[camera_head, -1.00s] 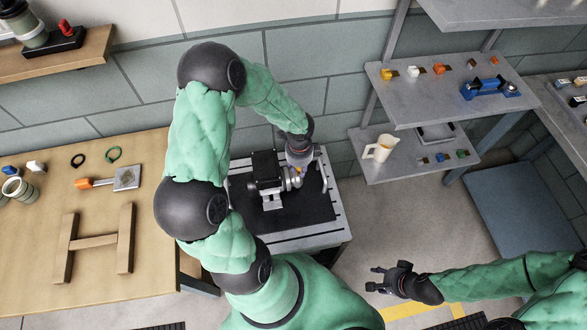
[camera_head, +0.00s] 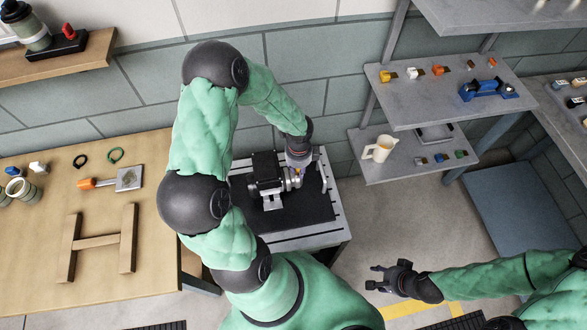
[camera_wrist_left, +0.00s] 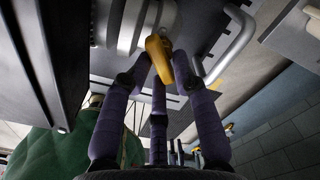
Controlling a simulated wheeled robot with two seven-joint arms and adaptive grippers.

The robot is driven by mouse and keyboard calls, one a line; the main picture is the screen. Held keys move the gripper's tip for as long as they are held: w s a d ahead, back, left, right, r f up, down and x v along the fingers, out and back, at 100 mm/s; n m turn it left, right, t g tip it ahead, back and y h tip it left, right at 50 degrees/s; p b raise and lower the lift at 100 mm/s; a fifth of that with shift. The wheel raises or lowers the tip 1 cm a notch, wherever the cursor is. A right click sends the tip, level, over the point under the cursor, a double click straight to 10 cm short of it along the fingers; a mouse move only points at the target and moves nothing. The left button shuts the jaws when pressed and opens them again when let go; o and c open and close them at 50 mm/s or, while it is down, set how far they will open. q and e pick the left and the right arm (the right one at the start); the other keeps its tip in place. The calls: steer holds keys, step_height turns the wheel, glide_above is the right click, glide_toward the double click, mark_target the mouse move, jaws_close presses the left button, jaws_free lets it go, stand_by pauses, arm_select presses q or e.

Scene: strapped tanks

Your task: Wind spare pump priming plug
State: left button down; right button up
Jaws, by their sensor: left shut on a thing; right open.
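The pump (camera_head: 266,172), a dark motor block with grey metal parts, sits on a black mat on a small bench. A brass-yellow plug (camera_wrist_left: 158,48) shows in the left wrist view against the pump's round grey body (camera_wrist_left: 135,22). My left gripper (camera_wrist_left: 163,72) has its fingers closed around the plug's lower part, which they partly hide. In the head view my left gripper (camera_head: 297,168) is at the pump's right end, where only a bit of yellow shows. My right gripper (camera_head: 376,279) is open and empty over the floor, away from the pump.
The bench (camera_head: 310,238) has a raised grey handle (camera_head: 324,174) close right of my left gripper. A wooden table (camera_head: 40,290) with tools and a wooden H-shaped frame stands at left. Shelves (camera_head: 410,112) at right hold small coloured parts, a blue tool (camera_head: 488,89) and a jug (camera_head: 380,148).

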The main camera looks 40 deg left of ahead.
arm_select(q)
steer(key=shift+s+d+f, duration=0.3)
steer(key=shift+s+f, duration=0.1)
steer(key=shift+s, duration=0.15)
steer(key=shift+m+p, duration=0.55)
steer(key=shift+m, duration=0.05)
steer(key=shift+s+a+m+p, duration=0.1)
steer(key=shift+m+p, duration=0.75)
steer(key=shift+m, duration=0.25)
steer(key=shift+s+a+m+p, duration=0.1)
steer(key=shift+m+p, duration=0.75)
steer(key=shift+m, duration=0.55)
steer(key=c, duration=1)
jaws_free()
steer(key=shift+o, duration=0.6)
steer(key=shift+w+a+f, duration=0.1)
steer(key=shift+w, duration=0.05)
steer(key=shift+w+r, duration=0.15)
steer(key=shift+r, duration=0.05)
steer(key=shift+w+a, duration=0.1)
